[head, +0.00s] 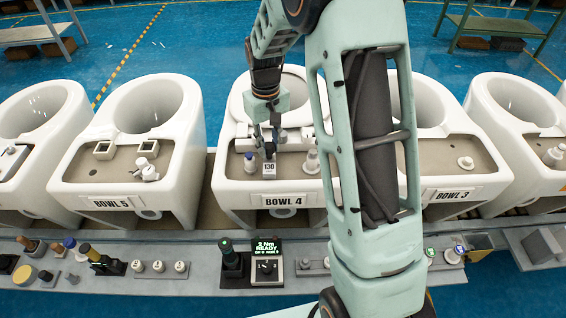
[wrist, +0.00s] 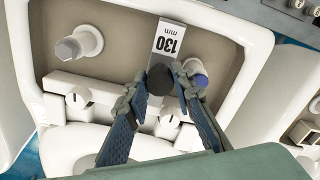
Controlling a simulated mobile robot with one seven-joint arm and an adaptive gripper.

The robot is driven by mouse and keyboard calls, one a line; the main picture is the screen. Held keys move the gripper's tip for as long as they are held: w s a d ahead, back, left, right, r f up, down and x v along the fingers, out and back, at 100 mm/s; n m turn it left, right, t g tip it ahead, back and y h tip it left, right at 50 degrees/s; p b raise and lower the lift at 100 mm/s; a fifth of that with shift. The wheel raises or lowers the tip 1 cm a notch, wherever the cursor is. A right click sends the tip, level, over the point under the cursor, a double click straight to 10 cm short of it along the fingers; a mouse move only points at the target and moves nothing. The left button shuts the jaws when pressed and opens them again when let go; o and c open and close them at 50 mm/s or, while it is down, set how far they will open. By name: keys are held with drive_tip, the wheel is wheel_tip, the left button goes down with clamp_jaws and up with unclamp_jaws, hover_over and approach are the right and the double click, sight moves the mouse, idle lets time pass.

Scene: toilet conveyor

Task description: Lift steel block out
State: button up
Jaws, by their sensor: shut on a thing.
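The steel block (wrist: 170,40), a pale bar marked "130 mm", lies over the grey recessed tank top of BOWL 4 in the wrist view. In the head view the block's "130" face (head: 269,167) shows just above the BOWL 4 plate. A dark round knob (wrist: 160,82) stands near the block's inner end. My gripper (wrist: 166,75) is closed around this knob; it also shows in the head view (head: 268,150). The fingers hide part of the block. I cannot tell whether the block touches the tank floor.
White knobbed parts (wrist: 78,98) sit near the bowl. A bench with tools and a "3 Nm READY" display (head: 267,246) runs in front. Neighbouring bowls stand on both sides.

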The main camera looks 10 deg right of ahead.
sight(269, 145)
drive_tip(key=shift+r+p, duration=1)
drive_tip(key=shift+r, duration=0.7)
